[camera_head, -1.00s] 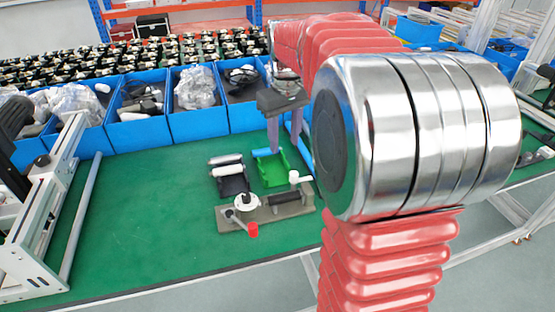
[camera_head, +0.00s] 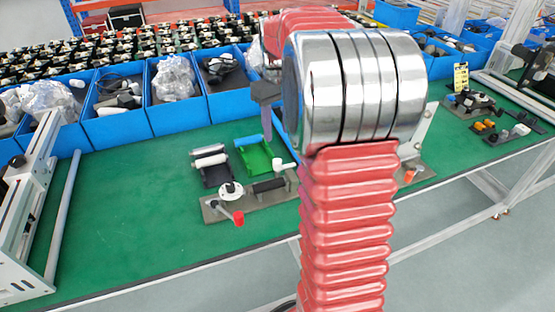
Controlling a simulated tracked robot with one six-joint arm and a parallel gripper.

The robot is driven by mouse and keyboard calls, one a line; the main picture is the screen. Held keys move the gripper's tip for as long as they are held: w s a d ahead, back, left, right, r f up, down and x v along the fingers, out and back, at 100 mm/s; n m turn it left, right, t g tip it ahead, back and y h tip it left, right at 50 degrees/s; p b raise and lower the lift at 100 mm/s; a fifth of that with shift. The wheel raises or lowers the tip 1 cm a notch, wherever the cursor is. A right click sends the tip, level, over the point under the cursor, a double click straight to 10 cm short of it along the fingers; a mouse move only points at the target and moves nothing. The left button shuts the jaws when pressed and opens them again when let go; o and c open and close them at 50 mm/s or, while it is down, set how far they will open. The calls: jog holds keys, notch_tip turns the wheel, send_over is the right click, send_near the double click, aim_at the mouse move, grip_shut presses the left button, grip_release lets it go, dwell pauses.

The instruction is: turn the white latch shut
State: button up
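A grey metal fixture plate (camera_head: 213,211) lies on the green table. On it are a white round piece (camera_head: 230,190), a lever with a red end (camera_head: 238,218), a black bar (camera_head: 269,185) and a small white piece (camera_head: 284,166) at its right end. I cannot tell for certain which white piece is the latch. My gripper (camera_head: 267,124) points down above and behind the fixture, apart from it. One finger shows; the rest is hidden behind my arm, so its opening is unclear. I see nothing held.
A black tray with white rollers (camera_head: 212,162) and a green tray (camera_head: 254,157) lie behind the fixture. Blue bins (camera_head: 180,118) line the back. A white frame (camera_head: 30,205) stands at the left. More small parts (camera_head: 485,126) are at the right. The green table front left is clear.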

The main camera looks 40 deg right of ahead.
aim_at(277, 161)
notch_tip(277, 161, down, 12)
jog(key=shift+f, duration=0.15)
dwell(0.4)
jog(key=shift+c, duration=0.5)
grip_shut()
